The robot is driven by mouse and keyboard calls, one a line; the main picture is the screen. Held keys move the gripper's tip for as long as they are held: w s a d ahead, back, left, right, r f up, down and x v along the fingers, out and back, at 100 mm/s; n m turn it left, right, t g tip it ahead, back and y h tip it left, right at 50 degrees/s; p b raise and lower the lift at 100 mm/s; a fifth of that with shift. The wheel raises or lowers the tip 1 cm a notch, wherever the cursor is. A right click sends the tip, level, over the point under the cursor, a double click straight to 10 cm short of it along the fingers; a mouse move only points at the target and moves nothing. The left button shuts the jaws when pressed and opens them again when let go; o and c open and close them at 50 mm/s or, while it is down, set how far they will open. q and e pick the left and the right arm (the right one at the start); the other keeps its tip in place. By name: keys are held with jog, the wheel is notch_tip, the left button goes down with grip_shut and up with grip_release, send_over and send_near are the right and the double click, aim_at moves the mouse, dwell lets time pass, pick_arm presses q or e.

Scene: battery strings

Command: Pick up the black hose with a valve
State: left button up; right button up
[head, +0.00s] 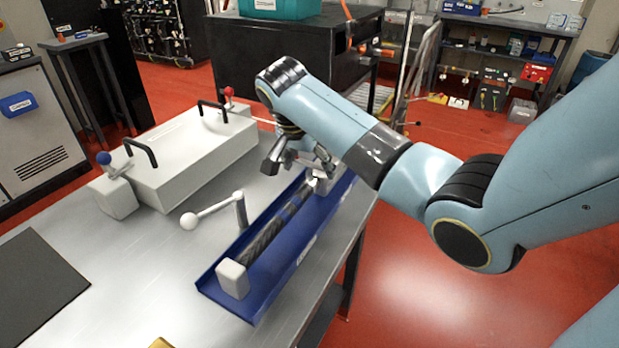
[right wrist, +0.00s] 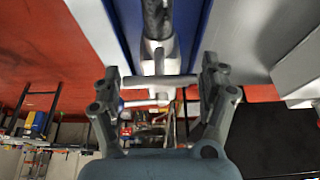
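The black hose (head: 275,230) lies lengthwise in a blue tray (head: 254,303) on the metal table. A pale block (head: 233,278) is at its near end and a grey metal fitting (head: 318,182), apparently the valve, is at its far end. My right gripper (head: 299,161) is over this far end, fingers spread. In the right wrist view, the hose (right wrist: 157,18) runs down to the fitting (right wrist: 158,52), and a grey crossbar lies between the fingers of the gripper (right wrist: 161,80). I cannot tell whether the fingers touch it. My left gripper is not in view.
A silver lever with a white ball (head: 190,220) stands left of the tray. A white box (head: 190,160) with black handles is behind it. A dark mat (head: 38,280) lies at the left. The table's right edge runs close to the tray.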

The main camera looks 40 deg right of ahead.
jog(key=c, duration=1.1)
jog(key=shift+w, duration=0.1)
jog(key=shift+c, duration=1.2)
jog(key=shift+r, duration=0.25)
